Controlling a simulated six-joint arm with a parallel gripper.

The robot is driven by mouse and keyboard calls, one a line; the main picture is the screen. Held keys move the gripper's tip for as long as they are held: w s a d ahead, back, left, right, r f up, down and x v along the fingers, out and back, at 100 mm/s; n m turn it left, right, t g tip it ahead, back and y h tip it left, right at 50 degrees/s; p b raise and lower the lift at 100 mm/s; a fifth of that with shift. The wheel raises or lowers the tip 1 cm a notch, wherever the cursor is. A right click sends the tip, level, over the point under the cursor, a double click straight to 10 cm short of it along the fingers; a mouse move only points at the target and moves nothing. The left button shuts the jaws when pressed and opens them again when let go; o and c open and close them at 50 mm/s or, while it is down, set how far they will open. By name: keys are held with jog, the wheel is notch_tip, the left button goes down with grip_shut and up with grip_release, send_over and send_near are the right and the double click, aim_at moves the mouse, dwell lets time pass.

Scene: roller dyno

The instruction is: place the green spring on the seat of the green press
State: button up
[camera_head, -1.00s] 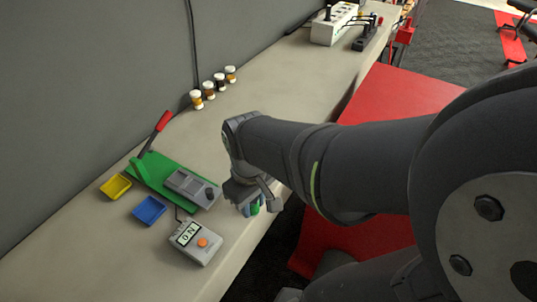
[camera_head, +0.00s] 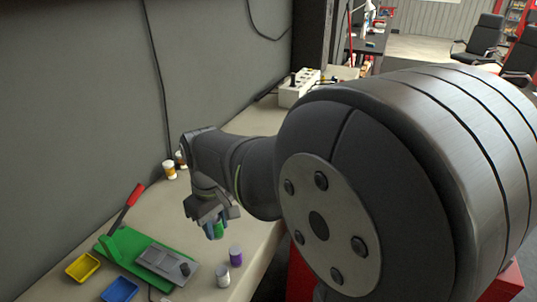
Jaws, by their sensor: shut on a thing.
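The green spring (camera_head: 219,230) is a small green cylinder in my gripper (camera_head: 212,226). The gripper points down and is shut on it, above the bench to the upper right of the press. The fingers hide part of the spring. The green press (camera_head: 113,252) stands at the lower left, with a green base and a raised red lever (camera_head: 131,198). A grey block (camera_head: 160,261) with a dark knob sits on the right part of its base. I cannot make out the seat clearly.
A purple-topped cylinder (camera_head: 236,256) and a white cylinder (camera_head: 222,277) stand right of the press, below the gripper. White jars (camera_head: 169,169) stand by the wall.

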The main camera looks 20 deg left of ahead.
jog(key=a, duration=0.9)
send_over(152, 255)
notch_tip(152, 255, down, 7)
jog(key=shift+f, duration=1.95)
jog(key=shift+f, duration=0.1)
jog(key=o, duration=1)
notch_tip(152, 255, up, 12)
jog(key=shift+r, duration=0.15)
